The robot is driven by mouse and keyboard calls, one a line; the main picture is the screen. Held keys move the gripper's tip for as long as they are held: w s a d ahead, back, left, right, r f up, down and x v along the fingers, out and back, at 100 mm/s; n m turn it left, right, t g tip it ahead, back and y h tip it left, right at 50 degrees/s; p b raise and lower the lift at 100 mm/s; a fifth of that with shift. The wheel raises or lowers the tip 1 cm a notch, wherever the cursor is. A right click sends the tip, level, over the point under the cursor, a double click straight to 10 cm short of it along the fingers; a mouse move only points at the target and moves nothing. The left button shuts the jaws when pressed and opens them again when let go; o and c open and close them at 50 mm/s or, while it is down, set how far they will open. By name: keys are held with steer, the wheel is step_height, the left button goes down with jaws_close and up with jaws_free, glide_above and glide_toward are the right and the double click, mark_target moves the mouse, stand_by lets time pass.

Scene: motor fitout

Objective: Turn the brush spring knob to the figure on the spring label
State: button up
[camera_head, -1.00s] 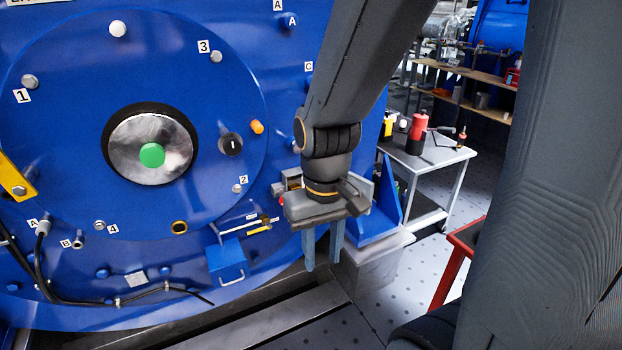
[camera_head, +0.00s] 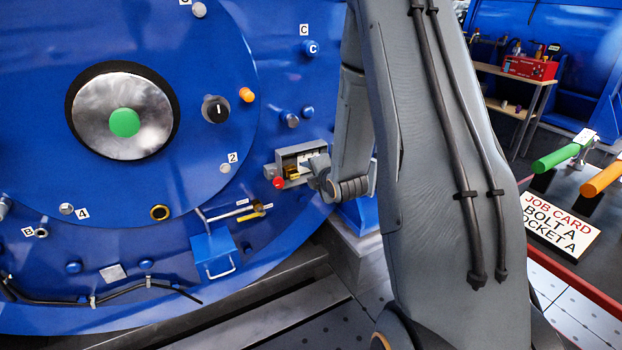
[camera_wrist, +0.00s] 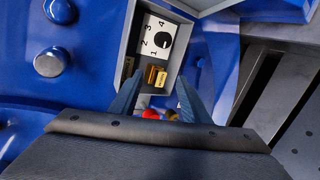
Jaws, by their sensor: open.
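The brush spring knob (camera_wrist: 163,40) is a small black round knob on a white dial plate (camera_wrist: 151,28) with the figures 1 to 4, inside a grey open box (camera_wrist: 175,63). Its pointer is too small to read. A brass block (camera_wrist: 154,76) with a small marked face sits just below the dial; I cannot read its mark. In the head view the box (camera_head: 284,158) is on the lower right of the blue motor, partly hidden by my wrist. My gripper (camera_wrist: 157,82) is open, its fingers on either side of the box's lower part, with nothing held.
A red button (camera_head: 279,182) is at the box's lower left. A bracket with a rod (camera_head: 240,212) and a blue handled box (camera_head: 212,252) lie left of it. A bench with coloured handles (camera_head: 556,158) stands right.

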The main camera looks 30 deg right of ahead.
steer(key=w+d+f+n+t+b, duration=0.3)
steer(key=d+f+n+t+b, duration=0.15)
steer(key=d+n, duration=0.2)
steer(key=shift+n+t, duration=0.25)
steer(key=w, duration=0.7)
steer(key=shift+a+r, duration=0.15)
steer(key=shift+a, duration=0.05)
steer(key=c, duration=1)
